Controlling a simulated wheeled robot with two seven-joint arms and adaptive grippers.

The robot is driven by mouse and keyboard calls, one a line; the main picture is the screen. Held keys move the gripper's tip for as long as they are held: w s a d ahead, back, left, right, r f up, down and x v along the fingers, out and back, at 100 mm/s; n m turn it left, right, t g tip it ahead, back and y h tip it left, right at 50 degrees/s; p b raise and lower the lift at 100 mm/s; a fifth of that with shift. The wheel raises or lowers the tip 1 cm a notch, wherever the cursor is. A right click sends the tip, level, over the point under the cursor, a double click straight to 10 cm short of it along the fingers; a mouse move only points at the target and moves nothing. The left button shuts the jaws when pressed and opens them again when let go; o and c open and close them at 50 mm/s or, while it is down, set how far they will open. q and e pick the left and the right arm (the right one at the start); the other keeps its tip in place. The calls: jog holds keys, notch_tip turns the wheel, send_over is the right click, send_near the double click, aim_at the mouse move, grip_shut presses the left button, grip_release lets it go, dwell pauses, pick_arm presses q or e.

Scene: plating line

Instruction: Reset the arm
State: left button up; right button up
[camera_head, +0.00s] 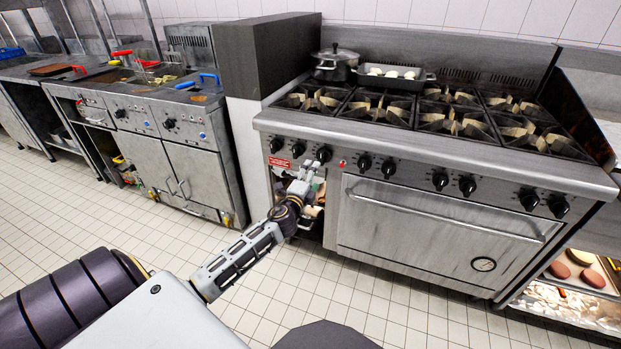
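One arm of mine reaches in from the lower left, stretched toward the front of the stove (430,215). Its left gripper (309,174) is in front of the stove's left end, close to the leftmost knobs in the picture. The gripper is small and blends with the metal behind it, so I cannot tell whether its fingers are apart or holding anything. Whether it touches the stove front is also unclear. My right gripper is out of view.
On the stove top stand a lidded pot (335,65) and a black tray with pale round items (390,76). A fryer unit (165,140) with red and blue handles stands at left. A lit shelf (575,300) is at lower right. The tiled floor (90,225) between is clear.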

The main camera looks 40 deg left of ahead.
pick_arm(q)
jog(key=shift+s, duration=0.3)
dwell(0.6)
